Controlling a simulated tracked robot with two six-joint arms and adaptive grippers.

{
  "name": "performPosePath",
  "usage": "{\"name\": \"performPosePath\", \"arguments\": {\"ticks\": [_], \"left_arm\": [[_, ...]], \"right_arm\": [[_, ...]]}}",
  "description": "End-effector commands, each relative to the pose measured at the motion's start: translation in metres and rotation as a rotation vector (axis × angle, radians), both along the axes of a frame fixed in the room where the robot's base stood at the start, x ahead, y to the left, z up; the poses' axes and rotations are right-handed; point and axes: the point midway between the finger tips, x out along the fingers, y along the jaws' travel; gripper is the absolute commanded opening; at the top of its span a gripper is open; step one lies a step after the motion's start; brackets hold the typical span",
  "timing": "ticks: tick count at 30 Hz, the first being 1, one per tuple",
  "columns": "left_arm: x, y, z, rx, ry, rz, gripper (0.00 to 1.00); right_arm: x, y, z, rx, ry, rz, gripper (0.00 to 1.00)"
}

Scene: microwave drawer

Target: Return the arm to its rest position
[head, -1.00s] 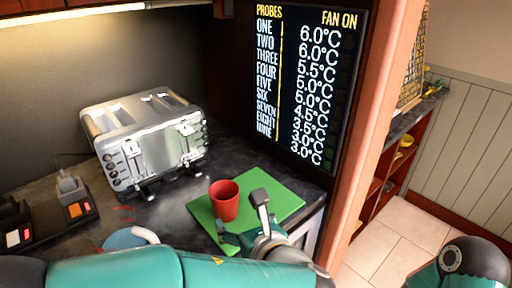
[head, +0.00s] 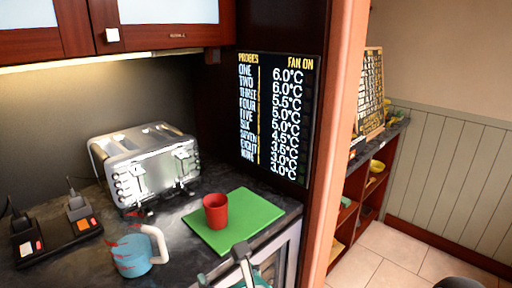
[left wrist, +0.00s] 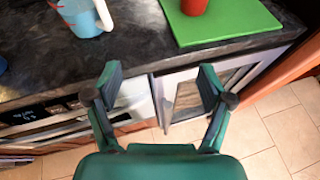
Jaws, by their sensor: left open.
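My left gripper (head: 224,267) is at the bottom of the head view, in front of the counter edge and partly cut off. In the left wrist view it is open and empty (left wrist: 159,80), with both fingers spread before the cabinet front. A red cup (head: 216,210) stands upright on a green board (head: 252,217), apart from the gripper. The cup's lower part shows at the top of the left wrist view (left wrist: 194,6). My right gripper is not in view.
A blue mug with a white handle (head: 132,257) stands on the dark counter (left wrist: 140,38). A silver toaster (head: 150,170) is behind it, with a black device (head: 60,243) at left. A probe display (head: 278,115) is on the wall. Tiled floor (head: 385,250) lies open at right.

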Motion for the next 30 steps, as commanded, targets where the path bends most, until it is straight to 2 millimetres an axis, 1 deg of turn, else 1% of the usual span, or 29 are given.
{"name": "performPosePath", "arguments": {"ticks": [1,7,11,14,16,17,19,20,21,22,23,24,25,26,27,29,30], "left_arm": [[0.000,0.005,-0.013,-0.019,0.032,0.016,0.81],[-0.006,0.018,-0.057,-0.112,0.142,0.080,0.81],[-0.014,0.028,-0.093,-0.198,0.232,0.147,0.81],[-0.026,0.035,-0.126,-0.284,0.312,0.217,0.81],[-0.037,0.040,-0.151,-0.359,0.374,0.286,0.81],[-0.043,0.042,-0.163,-0.398,0.403,0.324,0.81],[-0.062,0.047,-0.195,-0.509,0.479,0.438,0.81],[-0.073,0.048,-0.210,-0.569,0.515,0.504,0.81],[-0.090,0.050,-0.232,-0.662,0.562,0.614,0.81],[-0.104,0.049,-0.248,-0.747,0.596,0.720,0.81],[-0.120,0.048,-0.265,-0.840,0.624,0.844,0.81],[-0.137,0.043,-0.282,-0.965,0.644,1.017,0.81],[-0.148,0.039,-0.293,-1.054,0.645,1.150,0.81],[-0.157,0.035,-0.303,-1.140,0.633,1.288,0.81],[-0.165,0.030,-0.313,-1.249,0.599,1.472,0.81],[-0.171,0.027,-0.327,-1.389,0.509,1.742,0.81],[-0.171,0.028,-0.335,-1.466,0.428,1.908,0.81]], "right_arm": [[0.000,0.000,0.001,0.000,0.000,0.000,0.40],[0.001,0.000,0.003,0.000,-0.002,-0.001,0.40],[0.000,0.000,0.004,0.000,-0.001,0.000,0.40],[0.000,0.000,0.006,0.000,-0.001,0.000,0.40],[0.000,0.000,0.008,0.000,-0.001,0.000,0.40],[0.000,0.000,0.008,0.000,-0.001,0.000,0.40],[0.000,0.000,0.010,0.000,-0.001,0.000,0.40],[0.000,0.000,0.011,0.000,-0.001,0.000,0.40],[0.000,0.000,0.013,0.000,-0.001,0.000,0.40],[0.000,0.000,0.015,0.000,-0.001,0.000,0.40],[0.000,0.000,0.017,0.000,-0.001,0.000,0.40],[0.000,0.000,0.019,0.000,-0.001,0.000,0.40],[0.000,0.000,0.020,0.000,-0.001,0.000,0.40],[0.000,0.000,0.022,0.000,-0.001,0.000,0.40],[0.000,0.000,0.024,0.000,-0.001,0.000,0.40],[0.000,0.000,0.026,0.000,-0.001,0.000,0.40],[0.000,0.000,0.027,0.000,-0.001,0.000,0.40]]}}
